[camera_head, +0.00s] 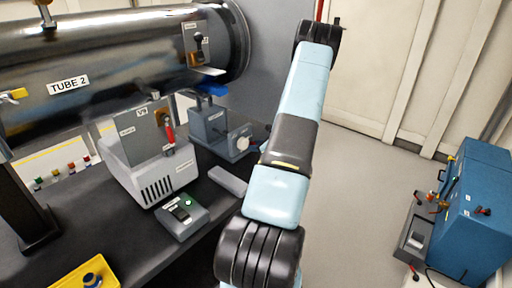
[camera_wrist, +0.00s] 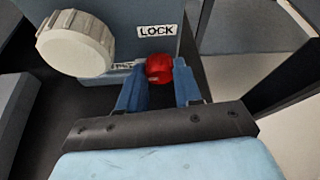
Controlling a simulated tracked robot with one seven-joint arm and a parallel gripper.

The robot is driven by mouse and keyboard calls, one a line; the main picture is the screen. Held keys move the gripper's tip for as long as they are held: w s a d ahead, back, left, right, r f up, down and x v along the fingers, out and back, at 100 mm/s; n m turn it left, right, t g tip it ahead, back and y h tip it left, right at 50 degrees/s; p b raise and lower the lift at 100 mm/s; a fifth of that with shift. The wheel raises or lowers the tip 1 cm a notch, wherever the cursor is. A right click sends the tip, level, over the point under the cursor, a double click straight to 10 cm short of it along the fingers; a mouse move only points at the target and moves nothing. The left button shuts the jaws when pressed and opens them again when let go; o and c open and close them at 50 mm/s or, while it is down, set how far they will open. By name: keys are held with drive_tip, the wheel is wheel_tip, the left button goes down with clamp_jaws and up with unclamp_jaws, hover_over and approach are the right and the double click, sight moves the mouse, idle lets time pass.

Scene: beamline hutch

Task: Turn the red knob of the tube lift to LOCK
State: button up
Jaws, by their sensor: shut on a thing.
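The red knob (camera_wrist: 159,70) sits low on the grey-blue face of the tube lift (camera_wrist: 120,12) in the wrist view. My gripper (camera_wrist: 160,66) is shut on it, with one blue finger on each side. A white LOCK label (camera_wrist: 157,31) is above the knob. A second, smaller label to the knob's left is partly covered by my left finger and cannot be read. A large white handwheel (camera_wrist: 76,43) is at upper left.
A grey box (camera_head: 150,150) with a red-handled valve panel and a switch box (camera_head: 182,215) with a green light stand on the dark bench. The steel tube (camera_head: 110,70) marked TUBE 2 runs above. A blue cabinet (camera_head: 475,215) stands at right; the floor between is clear.

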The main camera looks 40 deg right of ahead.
drive_tip(key=m+y, duration=0.2)
drive_tip(key=m, duration=0.1)
drive_tip(key=shift+d, duration=0.25)
drive_tip(key=m+y, duration=0.2)
drive_tip(key=m, duration=0.1)
drive_tip(key=shift+d+f, duration=0.1)
drive_tip(key=shift+d, duration=0.05)
drive_tip(key=m+y, duration=0.1)
drive_tip(key=m, duration=0.2)
drive_tip(key=shift+d+f+t+y, duration=0.1)
drive_tip(key=shift+t+y, duration=0.3)
drive_tip(key=shift+d+f+m+t+y, duration=0.1)
drive_tip(key=shift+m+t+y, duration=0.2)
drive_tip(key=shift+m, duration=0.6)
drive_tip(key=shift+f+m+t+y, duration=0.1)
drive_tip(key=shift+m+y, duration=0.3)
drive_tip(key=shift+m, duration=0.5)
drive_tip(key=o, duration=1)
drive_tip(key=shift+o, duration=0.2)
drive_tip(key=v, duration=1.3)
drive_tip(key=shift+s+d+f, duration=0.15)
drive_tip(key=shift+s, duration=0.2)
